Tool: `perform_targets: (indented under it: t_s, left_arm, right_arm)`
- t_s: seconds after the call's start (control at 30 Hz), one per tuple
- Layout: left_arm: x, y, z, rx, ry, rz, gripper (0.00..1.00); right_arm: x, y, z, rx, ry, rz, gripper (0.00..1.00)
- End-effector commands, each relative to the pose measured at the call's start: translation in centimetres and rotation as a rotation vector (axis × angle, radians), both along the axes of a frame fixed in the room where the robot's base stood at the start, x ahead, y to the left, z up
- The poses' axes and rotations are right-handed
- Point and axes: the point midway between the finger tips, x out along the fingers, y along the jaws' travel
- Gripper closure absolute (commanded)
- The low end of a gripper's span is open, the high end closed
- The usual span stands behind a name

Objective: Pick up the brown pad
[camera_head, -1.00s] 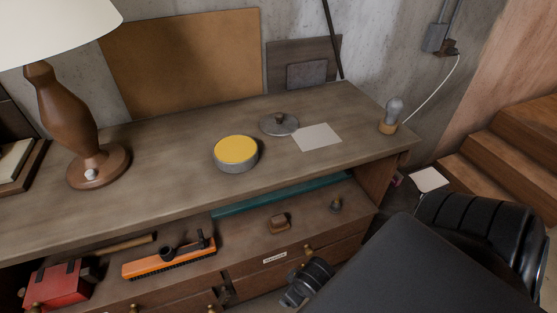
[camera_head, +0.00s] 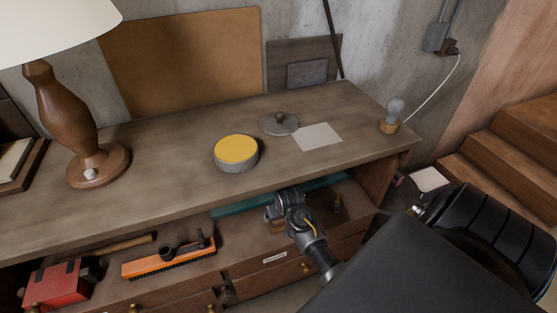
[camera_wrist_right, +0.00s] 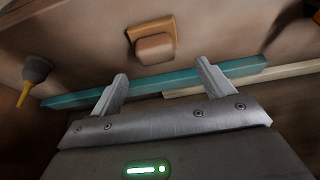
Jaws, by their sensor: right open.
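In the head view my right gripper (camera_head: 287,200) is over the shelf and covers most of the pad. In the right wrist view my right gripper (camera_wrist_right: 161,68) is open and empty, its two fingers apart. The pad lies beyond the fingertips, roughly in line with the gap, not between them. My left gripper is not in view.
A teal bar (camera_head: 233,207) lies along the shelf near the pad. A small grey object with a yellow end (camera_wrist_right: 36,70) sits to one side. The tabletop (camera_head: 170,190) overhangs the shelf. An orange brush-like tool (camera_head: 170,261) and red box (camera_head: 56,285) lie left.

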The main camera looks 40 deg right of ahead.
Motion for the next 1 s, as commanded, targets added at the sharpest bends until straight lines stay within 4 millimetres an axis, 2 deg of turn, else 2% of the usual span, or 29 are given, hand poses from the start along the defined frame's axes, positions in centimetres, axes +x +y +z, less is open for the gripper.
perform_targets:
  t_s: [0.13, 0.3, 0.47, 0.8, 1.0]
  left_arm:
    - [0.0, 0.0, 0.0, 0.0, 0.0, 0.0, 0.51]
    - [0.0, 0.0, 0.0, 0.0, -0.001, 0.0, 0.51]
    - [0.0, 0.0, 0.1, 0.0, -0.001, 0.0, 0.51]
    - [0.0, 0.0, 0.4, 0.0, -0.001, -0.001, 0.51]
    - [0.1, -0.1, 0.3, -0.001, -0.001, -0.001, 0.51]
  right_arm:
    - [0.2, -0.1, -0.5, 0.001, 0.001, -0.001, 0.2]
    - [0.7, -0.2, -2.0, 0.001, 0.002, 0.001, 0.2]
    - [0.9, -0.4, -2.4, 0.001, 0.0, 0.001, 0.2]
    - [2.0, -1.3, -6.4, 0.0, 0.001, 0.002, 0.2]
    - [2.3, -1.4, -7.1, 0.0, 0.0, 0.002, 0.2]
